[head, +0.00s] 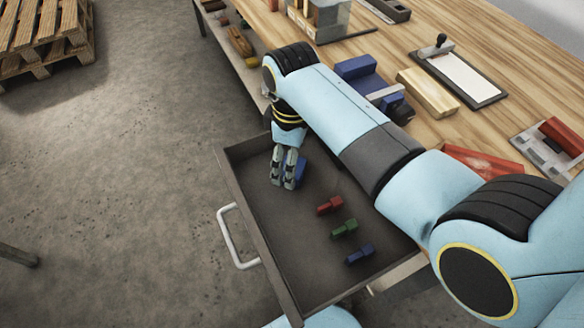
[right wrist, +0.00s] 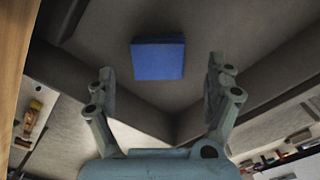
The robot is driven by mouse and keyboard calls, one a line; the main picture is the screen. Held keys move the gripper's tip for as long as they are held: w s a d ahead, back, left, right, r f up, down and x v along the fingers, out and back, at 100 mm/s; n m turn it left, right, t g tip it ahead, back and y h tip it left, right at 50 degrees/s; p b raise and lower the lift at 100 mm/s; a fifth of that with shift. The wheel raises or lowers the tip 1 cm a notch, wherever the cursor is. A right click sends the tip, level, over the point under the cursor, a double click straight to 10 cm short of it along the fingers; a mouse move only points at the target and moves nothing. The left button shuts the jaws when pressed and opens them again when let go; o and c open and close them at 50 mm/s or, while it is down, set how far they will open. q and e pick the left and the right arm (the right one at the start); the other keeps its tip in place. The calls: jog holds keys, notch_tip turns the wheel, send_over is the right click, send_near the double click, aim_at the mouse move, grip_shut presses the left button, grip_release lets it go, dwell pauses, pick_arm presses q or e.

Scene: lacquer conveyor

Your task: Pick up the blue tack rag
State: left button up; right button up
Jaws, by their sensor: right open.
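The blue tack rag (right wrist: 158,59) shows in the right wrist view as a folded square on the drawer floor, near the line midway between my fingers and ahead of them. In the head view the blue rag (head: 300,171) is partly hidden behind my right gripper (head: 283,184), which points down into the open drawer (head: 228,178). In the right wrist view my right gripper (right wrist: 161,78) has its two fingers spread wide, with nothing between them. My left gripper is not in view.
Red (head: 329,205), green (head: 344,228) and blue (head: 360,253) bolt-like pieces lie in the drawer, nearer its front right. Drawer walls surround the gripper. The wooden bench (head: 440,125) above holds a blue clamp-like tool (head: 358,68), a wood block (head: 427,92) and a clipboard (head: 465,78).

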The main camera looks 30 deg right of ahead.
notch_tip(320, 180, down, 3)
jog(key=shift+d+f, duration=0.15)
jog(key=shift+c, duration=1.5)
jog(key=c, duration=0.8)
jog(key=shift+r, duration=0.45)
jog(key=shift+c, duration=0.2)
jog(key=r, duration=0.2)
jog(key=s+r, duration=0.1)
jog(key=shift+r+p, duration=0.35)
jog(key=shift+r, duration=0.05)
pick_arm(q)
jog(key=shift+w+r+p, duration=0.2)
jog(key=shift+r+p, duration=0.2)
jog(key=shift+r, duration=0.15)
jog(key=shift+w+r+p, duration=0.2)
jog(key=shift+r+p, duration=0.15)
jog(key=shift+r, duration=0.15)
pick_arm(e)
jog(key=s+d+r, duration=0.1)
jog(key=s+r, duration=0.5)
jog(key=s, duration=0.4)
jog(key=shift+s+d+r, duration=0.15)
jog(key=shift+s+d, duration=0.1)
jog(key=shift+d, duration=0.05)
